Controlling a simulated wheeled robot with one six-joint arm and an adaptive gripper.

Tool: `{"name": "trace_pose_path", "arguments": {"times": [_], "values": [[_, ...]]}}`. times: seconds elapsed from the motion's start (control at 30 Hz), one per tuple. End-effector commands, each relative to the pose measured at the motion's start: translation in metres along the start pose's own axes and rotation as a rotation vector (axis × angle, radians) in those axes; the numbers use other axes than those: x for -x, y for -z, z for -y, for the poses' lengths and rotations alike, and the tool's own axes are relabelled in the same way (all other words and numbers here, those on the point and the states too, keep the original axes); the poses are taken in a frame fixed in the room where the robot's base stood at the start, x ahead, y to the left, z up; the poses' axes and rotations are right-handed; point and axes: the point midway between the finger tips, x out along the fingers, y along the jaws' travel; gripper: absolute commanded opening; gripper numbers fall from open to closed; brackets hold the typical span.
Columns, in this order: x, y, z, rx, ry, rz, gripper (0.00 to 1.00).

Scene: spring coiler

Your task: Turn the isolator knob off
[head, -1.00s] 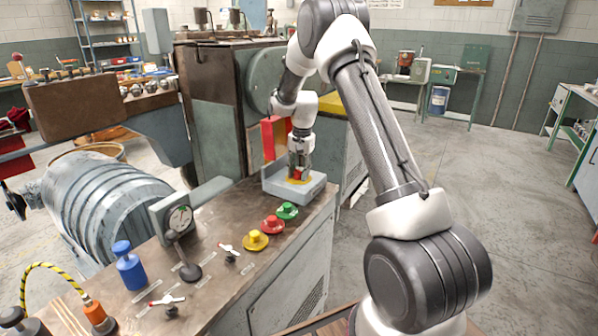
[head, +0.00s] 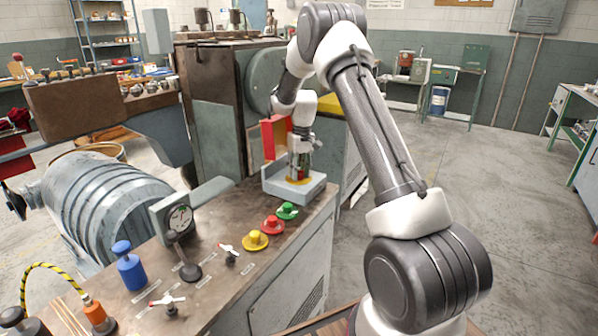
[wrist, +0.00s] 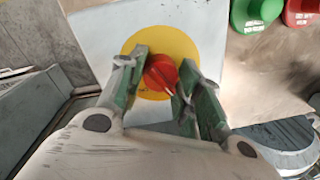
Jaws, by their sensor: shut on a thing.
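The isolator knob (wrist: 161,73) is red and sits at the centre of a yellow disc (wrist: 183,42) on a pale grey box. In the head view the grey isolator box (head: 315,190) stands at the far right corner of the bench, and the yellow disc (head: 303,181) shows under my gripper. My gripper (wrist: 160,80) points down over the box, with its green-lined fingers on either side of the knob, shut on it. Label wording on the disc is too small to read.
Green (head: 287,211), red (head: 272,225) and yellow (head: 255,240) buttons sit on the bench in front of the box. A red upright panel (head: 268,139) stands just behind the box.

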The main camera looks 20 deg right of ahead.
Motion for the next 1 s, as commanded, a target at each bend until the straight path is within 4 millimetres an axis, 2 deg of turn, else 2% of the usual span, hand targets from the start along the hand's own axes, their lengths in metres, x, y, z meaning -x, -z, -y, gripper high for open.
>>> {"name": "trace_pose_path", "arguments": {"times": [0.4,1.0], "values": [[0.0005,0.0008,-0.0003,0.229,-0.001,0.015,0.10],[0.0008,0.0013,-0.0004,0.277,-0.002,0.017,0.10]]}}
